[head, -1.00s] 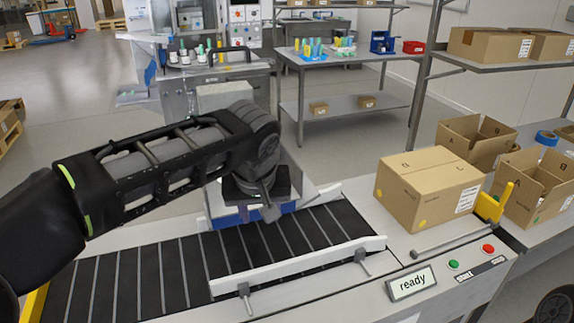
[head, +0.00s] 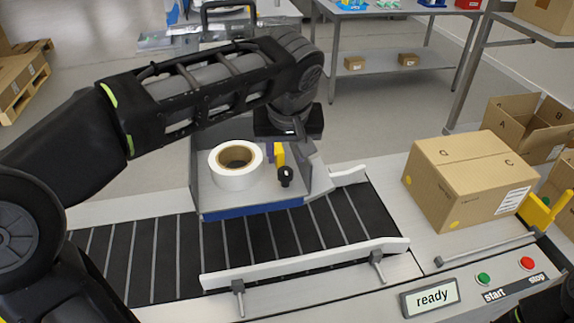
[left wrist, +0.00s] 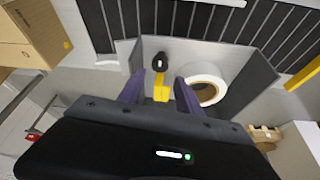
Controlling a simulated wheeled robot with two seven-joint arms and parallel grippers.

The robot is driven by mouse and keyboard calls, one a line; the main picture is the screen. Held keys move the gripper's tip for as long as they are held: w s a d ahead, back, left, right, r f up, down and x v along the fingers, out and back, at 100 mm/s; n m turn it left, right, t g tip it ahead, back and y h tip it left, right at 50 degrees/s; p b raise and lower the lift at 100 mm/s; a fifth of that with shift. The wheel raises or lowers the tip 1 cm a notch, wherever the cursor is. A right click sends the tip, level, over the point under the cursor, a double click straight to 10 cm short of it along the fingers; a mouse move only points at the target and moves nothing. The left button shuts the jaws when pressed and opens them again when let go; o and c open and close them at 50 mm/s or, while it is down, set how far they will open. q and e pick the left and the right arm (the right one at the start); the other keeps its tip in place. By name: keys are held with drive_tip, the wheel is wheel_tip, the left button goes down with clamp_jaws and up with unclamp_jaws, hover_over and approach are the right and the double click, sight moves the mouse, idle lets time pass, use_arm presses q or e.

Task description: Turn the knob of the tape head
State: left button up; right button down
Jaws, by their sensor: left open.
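The tape head (head: 252,212) is a grey open housing with a blue lower edge, standing over the black conveyor belt. A white tape roll (head: 225,178) sits in it, and a yellow part (head: 279,154) and a black knob (head: 286,176) are right of the roll. In the left wrist view the knob (left wrist: 160,61) shows beyond the yellow part (left wrist: 161,87), beside the roll (left wrist: 209,78). My left gripper (left wrist: 160,92) is open, its two purple fingers apart on either side of the yellow part in that picture. It is above the tape head and apart from the knob.
White guide rails (head: 310,262) line the belt. A closed cardboard box (head: 470,180) stands at the right, behind a "ready" display (head: 431,297) and green (head: 484,279) and red (head: 527,263) buttons. Open boxes (head: 522,128) are further right. The belt's left stretch is clear.

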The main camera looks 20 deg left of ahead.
sight(285, 171)
use_arm(q)
drive_tip(key=shift+p+x, duration=0.7)
drive_tip(key=shift+x, duration=3.25)
drive_tip(key=shift+c, duration=0.4)
clamp_jaws()
